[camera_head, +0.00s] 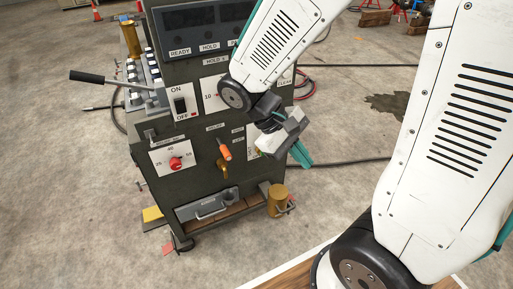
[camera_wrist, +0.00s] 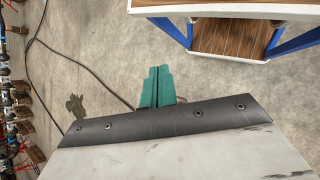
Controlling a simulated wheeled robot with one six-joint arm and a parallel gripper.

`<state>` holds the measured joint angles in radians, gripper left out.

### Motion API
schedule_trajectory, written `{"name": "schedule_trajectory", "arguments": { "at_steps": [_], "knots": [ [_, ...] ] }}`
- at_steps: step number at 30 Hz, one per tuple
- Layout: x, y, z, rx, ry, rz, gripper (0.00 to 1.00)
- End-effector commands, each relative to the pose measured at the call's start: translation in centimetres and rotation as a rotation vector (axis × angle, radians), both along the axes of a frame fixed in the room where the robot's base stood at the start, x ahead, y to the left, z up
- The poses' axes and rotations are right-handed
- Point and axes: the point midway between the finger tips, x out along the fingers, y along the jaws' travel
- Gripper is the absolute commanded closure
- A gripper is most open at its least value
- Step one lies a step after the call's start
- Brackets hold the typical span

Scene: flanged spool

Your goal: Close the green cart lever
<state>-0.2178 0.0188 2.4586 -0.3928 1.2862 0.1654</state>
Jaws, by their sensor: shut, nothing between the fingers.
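The dark green cart (camera_head: 205,130) stands left of centre in the head view, with a control panel on its front. A long lever with a black grip (camera_head: 88,76) sticks out to the left from its upper left side. A short orange-handled lever (camera_head: 225,152) sits above a brass tap on the front. I cannot tell which lever the task names. My gripper (camera_head: 303,155) is at the cart's right front edge, right of the orange handle and apart from it, pointing down to the right. Its teal fingers (camera_wrist: 157,87) are shut together and empty in the wrist view.
A red knob (camera_head: 175,163) and an ON/OFF switch (camera_head: 180,105) are on the cart's front. A brass cylinder (camera_head: 278,200) stands at its lower right. Cables (camera_wrist: 62,62) lie on the concrete floor. A wood-topped blue-framed table (camera_wrist: 240,45) is in the wrist view.

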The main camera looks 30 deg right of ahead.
Motion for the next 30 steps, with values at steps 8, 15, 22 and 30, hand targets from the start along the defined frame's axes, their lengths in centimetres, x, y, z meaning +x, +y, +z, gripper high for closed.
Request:
{"name": "schedule_trajectory", "arguments": {
  "at_steps": [8,15,22,30],
  "knots": [
    [4.4,-2.2,-5.6,-0.368,0.129,0.190,1.00],
    [9.2,-3.1,-11.4,-0.672,0.088,0.426,1.00],
    [14.1,-2.1,-18.2,-0.870,-0.114,0.696,1.00],
    [19.4,1.1,-24.9,-0.889,-0.551,0.933,1.00]
  ]
}}
